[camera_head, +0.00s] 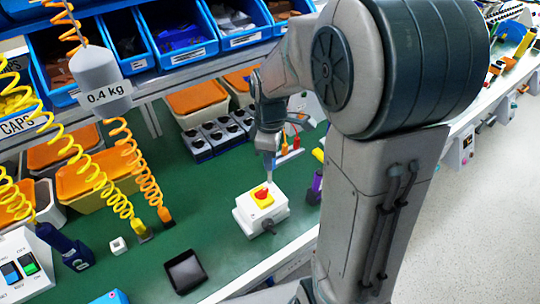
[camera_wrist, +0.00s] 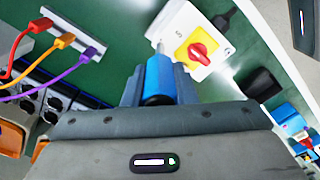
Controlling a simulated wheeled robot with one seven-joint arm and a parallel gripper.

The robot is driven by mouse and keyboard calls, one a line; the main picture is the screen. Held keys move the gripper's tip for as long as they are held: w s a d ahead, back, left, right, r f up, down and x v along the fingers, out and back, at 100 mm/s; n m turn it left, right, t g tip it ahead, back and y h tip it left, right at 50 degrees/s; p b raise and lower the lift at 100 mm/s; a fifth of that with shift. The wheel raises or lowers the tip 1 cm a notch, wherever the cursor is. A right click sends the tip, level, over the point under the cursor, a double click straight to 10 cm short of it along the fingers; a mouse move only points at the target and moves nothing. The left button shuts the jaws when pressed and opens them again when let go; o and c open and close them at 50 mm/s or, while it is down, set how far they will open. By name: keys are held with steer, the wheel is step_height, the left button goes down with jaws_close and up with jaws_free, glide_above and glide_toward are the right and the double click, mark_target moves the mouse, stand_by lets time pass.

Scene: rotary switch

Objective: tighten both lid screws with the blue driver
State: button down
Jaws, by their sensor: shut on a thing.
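A white switch box (camera_head: 252,213) with a yellow plate and a red rotary knob (camera_head: 264,194) sits on the green bench mat. In the wrist view the box (camera_wrist: 176,22) and red knob (camera_wrist: 199,53) lie just beyond my fingers. My gripper (camera_wrist: 160,88) is shut on the blue driver (camera_wrist: 159,72), its metal shaft pointing at a lid corner beside the yellow plate. In the head view my gripper (camera_head: 268,150) is above the box's far side. I cannot tell whether the tip touches a screw. The lid screws are too small to make out clearly.
A black tray (camera_head: 185,272) and a small white block (camera_head: 118,245) lie left of the box. A dark blue tool (camera_head: 72,252) hangs on a yellow coil. Orange-lidded bins (camera_head: 95,180) stand behind. A black cable leaves the box.

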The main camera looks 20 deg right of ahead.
steer(key=shift+m, duration=0.4)
stand_by(0.5)
steer(key=shift+f+m, duration=0.1)
steer(key=shift+m, duration=1.1)
steer(key=m, duration=0.4)
steer(key=shift+a, duration=0.1)
steer(key=shift+m, duration=0.8)
